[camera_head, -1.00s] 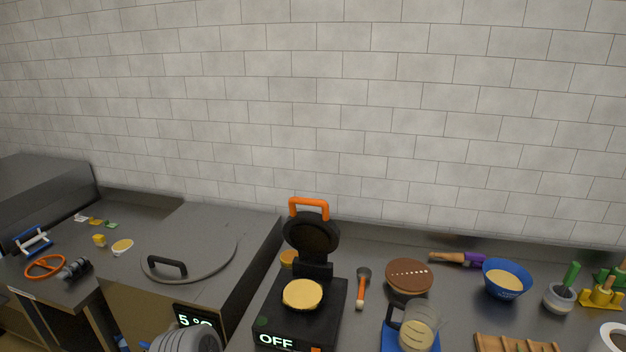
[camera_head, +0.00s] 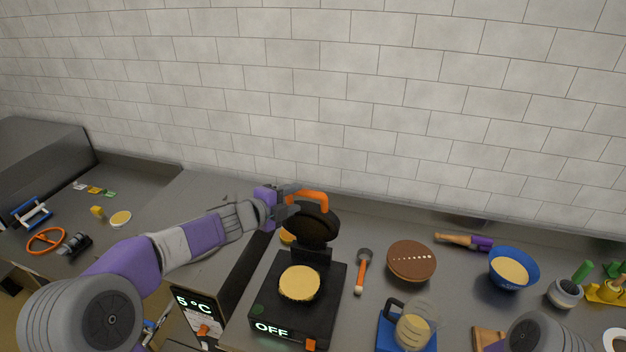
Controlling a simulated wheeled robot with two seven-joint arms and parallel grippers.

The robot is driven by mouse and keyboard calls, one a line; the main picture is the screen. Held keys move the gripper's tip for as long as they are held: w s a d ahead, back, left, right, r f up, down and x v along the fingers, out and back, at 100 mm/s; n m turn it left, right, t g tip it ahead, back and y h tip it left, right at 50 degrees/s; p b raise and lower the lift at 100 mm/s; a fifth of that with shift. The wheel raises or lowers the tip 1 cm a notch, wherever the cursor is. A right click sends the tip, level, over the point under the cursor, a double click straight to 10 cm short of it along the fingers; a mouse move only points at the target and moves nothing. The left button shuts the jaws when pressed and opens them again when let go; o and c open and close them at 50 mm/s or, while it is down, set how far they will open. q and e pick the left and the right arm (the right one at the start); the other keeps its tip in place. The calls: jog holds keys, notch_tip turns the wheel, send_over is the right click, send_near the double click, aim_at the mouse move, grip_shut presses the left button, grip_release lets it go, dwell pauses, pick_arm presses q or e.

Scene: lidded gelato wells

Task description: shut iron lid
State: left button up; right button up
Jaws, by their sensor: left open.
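The waffle iron (camera_head: 328,300) stands on the counter with an "OFF" display on its front. Its round black lid (camera_head: 318,226) is raised, nearly upright, with an orange handle (camera_head: 312,196) on top. A round yellow batter disc (camera_head: 299,283) lies on the lower plate. My left gripper (camera_head: 292,200) is open at the left side of the orange handle, close to it; I cannot tell whether it touches. My right gripper is out of view; only a grey part of my right arm shows at the lower right.
A brush (camera_head: 362,272), a brown round disc (camera_head: 411,261) and a clear jug (camera_head: 413,326) on a blue base stand right of the iron. A blue bowl (camera_head: 514,268) is further right.

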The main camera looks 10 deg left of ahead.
aim_at(303, 195)
pick_arm(q)
jog(key=x, duration=0.7)
jog(key=shift+w+d+f, duration=0.1)
jog(key=shift+w+f, duration=0.05)
jog(key=shift+w, duration=0.2)
jog(key=shift+s, duration=0.1)
grip_shut()
